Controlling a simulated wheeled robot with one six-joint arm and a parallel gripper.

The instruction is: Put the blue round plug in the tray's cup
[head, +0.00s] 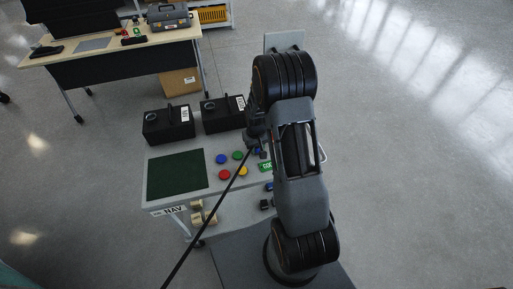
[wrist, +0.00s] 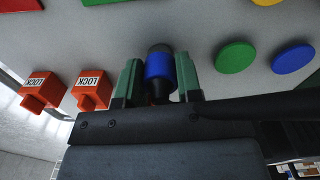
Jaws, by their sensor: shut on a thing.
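The blue round plug (wrist: 159,68), a blue cylinder with a dark top, is between the green-padded fingers of my gripper (wrist: 158,80) in the wrist view. Both fingers close on its sides. In the head view my gripper (head: 257,143) is over the right part of the cart top, partly hidden by my arm. A small patch of blue shows by it. I cannot make out the tray's cup in either view; my arm covers the right side of the cart.
The cart top holds a dark green mat (head: 177,174), a blue disc (head: 221,158), a green disc (head: 238,155), a red disc (head: 224,174) and a yellow disc (head: 243,171). Two black boxes (head: 168,124) stand at its back. Two red LOCK blocks (wrist: 91,91) show in the wrist view.

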